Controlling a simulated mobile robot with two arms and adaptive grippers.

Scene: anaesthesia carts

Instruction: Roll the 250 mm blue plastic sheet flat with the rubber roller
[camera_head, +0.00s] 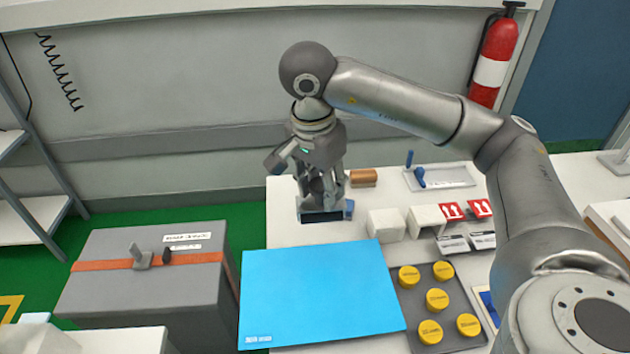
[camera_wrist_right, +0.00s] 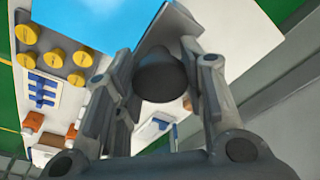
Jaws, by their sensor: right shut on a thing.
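The blue plastic sheet (camera_head: 318,292) lies on the white table at the front, overhanging its left edge. It also shows at the top of the wrist view (camera_wrist_right: 108,22). My right gripper (camera_head: 322,198) is behind the sheet's far edge, pointing down. In the wrist view its fingers stand either side of a dark rounded thing (camera_wrist_right: 162,78), which I take to be the rubber roller's handle. In the head view a dark bar (camera_head: 321,217) shows under the fingers, apart from the sheet. Whether it touches the table is unclear. My left gripper is not in view.
A dark tray (camera_head: 405,299) with several yellow-lidded jars lies right of the sheet. White blocks (camera_head: 386,225), a brown block (camera_head: 363,178) and a white tray (camera_head: 451,177) with blue items stand behind. A grey case (camera_head: 150,285) with an orange strap stands left.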

